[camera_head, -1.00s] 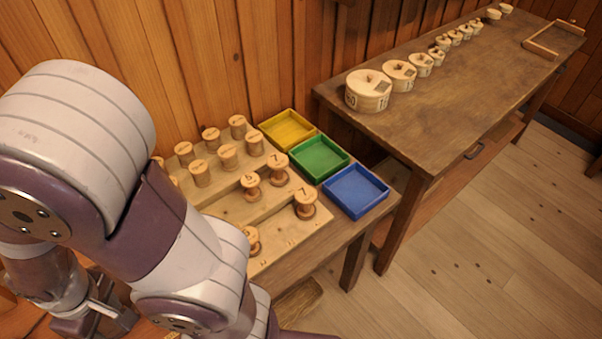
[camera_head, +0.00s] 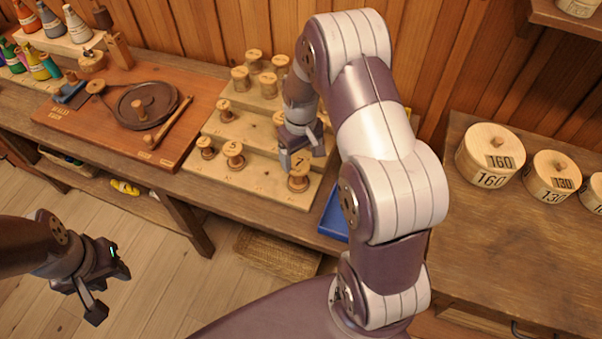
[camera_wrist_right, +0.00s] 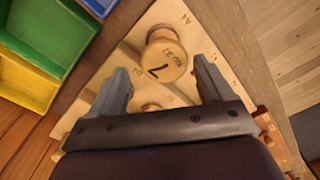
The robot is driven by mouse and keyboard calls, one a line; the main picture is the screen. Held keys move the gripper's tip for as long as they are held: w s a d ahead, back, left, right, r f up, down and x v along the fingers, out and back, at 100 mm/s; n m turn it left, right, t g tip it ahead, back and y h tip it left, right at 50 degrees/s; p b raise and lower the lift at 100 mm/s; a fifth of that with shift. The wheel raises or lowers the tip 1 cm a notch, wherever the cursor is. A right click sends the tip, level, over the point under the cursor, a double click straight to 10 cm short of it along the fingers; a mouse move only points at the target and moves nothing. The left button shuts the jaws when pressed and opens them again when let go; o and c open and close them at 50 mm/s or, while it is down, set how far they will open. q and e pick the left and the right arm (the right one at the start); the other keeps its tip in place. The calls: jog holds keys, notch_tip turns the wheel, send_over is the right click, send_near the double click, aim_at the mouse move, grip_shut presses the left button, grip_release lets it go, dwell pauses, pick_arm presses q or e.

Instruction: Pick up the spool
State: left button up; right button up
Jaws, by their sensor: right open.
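A wooden spool (camera_head: 299,178) with a 7 on its top stands upright at the right end of the stepped board's (camera_head: 262,189) front row. In the right wrist view the spool (camera_wrist_right: 166,62) lies ahead, between and beyond the fingertips. My right gripper (camera_head: 302,157) is open and empty, pointing down just above and behind this spool. Spools marked 5 (camera_head: 233,154) and another spool (camera_head: 205,147) stand to its left in the same row. Several more stand on the higher steps, partly hidden by my right arm. My left gripper (camera_head: 108,287) is open and empty, over the floor.
A blue tray (camera_head: 333,219) sits right of the board, partly behind my arm. A reddish board (camera_head: 70,117) with a dark round dish (camera_head: 141,104) lies left. Round lidded boxes (camera_head: 490,155) stand on the right table. A woven basket (camera_head: 275,254) is below the bench.

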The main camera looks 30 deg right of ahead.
aim_at(298, 167)
jog(key=f, duration=0.5)
jog(key=f+p, duration=0.1)
jog(key=f, duration=0.2)
jog(key=shift+w+a, duration=0.2)
jog(key=shift+w, duration=0.15)
jog(key=shift+a, duration=0.1)
jog(key=shift+c, duration=0.9)
jog(key=c, duration=0.6)
